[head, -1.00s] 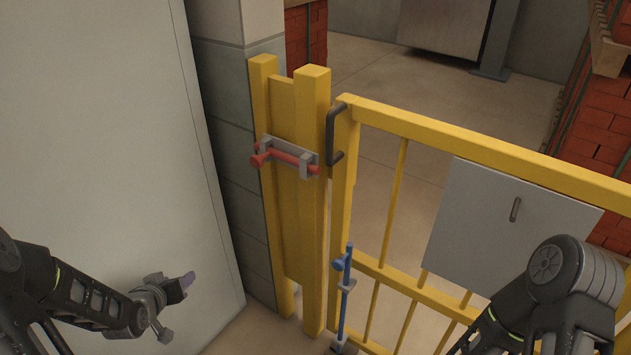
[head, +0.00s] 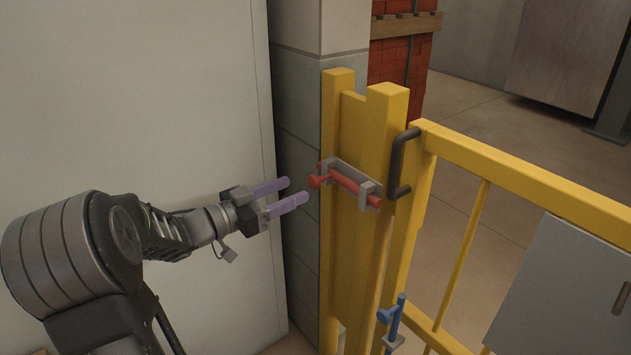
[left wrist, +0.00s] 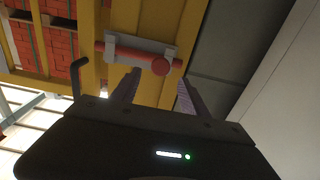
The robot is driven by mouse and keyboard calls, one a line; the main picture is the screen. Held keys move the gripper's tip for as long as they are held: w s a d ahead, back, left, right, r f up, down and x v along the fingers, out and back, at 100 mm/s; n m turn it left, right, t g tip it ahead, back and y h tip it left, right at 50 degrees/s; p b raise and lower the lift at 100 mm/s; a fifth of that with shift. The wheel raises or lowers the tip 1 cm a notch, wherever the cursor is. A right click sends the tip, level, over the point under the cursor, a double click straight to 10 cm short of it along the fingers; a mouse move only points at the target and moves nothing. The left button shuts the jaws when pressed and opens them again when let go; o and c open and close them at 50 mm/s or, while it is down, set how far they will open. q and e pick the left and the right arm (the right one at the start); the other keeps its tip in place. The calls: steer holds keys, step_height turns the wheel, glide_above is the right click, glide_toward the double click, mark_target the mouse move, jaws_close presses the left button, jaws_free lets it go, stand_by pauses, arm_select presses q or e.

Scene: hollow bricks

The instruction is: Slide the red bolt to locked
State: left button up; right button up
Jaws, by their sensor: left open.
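The red bolt (head: 348,184) lies in a grey bracket (head: 365,190) on the yellow gate post (head: 378,120). Its knob (head: 317,182) sticks out at the left end, and its right end stays on the post, apart from the gate frame (head: 424,165). My left gripper (head: 288,190) is open and empty, just left of the knob, with its purple fingers pointing at it. In the left wrist view the red bolt (left wrist: 140,56) and its knob (left wrist: 160,66) show just beyond the gripper (left wrist: 158,85), between the fingertip directions. My right gripper is out of view.
A black handle (head: 400,165) is on the gate beside the post. A blue bolt (head: 391,322) sits lower on the gate. A grey panel (head: 565,290) hangs on the gate bars. A pale wall (head: 130,100) stands close on the left.

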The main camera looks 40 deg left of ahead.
mark_target(311, 182)
arm_select(q)
steer(key=x, duration=0.7)
steer(key=shift+w+b, duration=0.1)
steer(key=shift+b, duration=0.2)
jaws_close()
stand_by(1.1)
